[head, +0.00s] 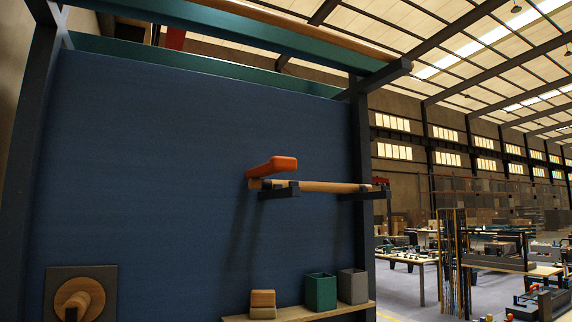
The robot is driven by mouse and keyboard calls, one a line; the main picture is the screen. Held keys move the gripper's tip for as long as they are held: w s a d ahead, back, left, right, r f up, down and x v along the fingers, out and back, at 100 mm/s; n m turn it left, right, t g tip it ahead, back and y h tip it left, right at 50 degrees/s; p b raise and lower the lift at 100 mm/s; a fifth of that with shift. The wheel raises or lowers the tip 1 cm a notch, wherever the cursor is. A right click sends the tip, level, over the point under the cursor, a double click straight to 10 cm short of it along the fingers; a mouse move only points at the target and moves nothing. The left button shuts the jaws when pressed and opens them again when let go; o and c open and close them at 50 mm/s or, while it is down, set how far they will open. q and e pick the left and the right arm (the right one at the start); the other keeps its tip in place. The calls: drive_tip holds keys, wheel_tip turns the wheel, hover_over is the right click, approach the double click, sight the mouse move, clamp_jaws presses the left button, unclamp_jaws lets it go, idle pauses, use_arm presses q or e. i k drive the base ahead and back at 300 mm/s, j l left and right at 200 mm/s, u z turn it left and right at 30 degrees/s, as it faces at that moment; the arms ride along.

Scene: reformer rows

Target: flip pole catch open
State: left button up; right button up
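A wooden pole (330,187) lies level across two dark brackets, the left bracket (279,190) and the right bracket (365,192), on the blue panel. An orange piece (272,166), likely the catch, sits at the pole's left end. It slants upward to the right, above the pole's left end. I cannot tell from this view whether it is latched. Neither of my grippers shows in the head view.
A shelf (300,314) below holds a green cup (320,291), a grey cup (352,286) and a tan block (262,304). A round wooden knob (78,298) is at lower left. A dark post (361,130) edges the panel at right. Worktables (405,257) stand beyond.

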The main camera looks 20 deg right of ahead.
sight(276, 164)
drive_tip(key=z, duration=1.6)
drive_tip(key=i+l, duration=0.1)
drive_tip(key=i, duration=0.4)
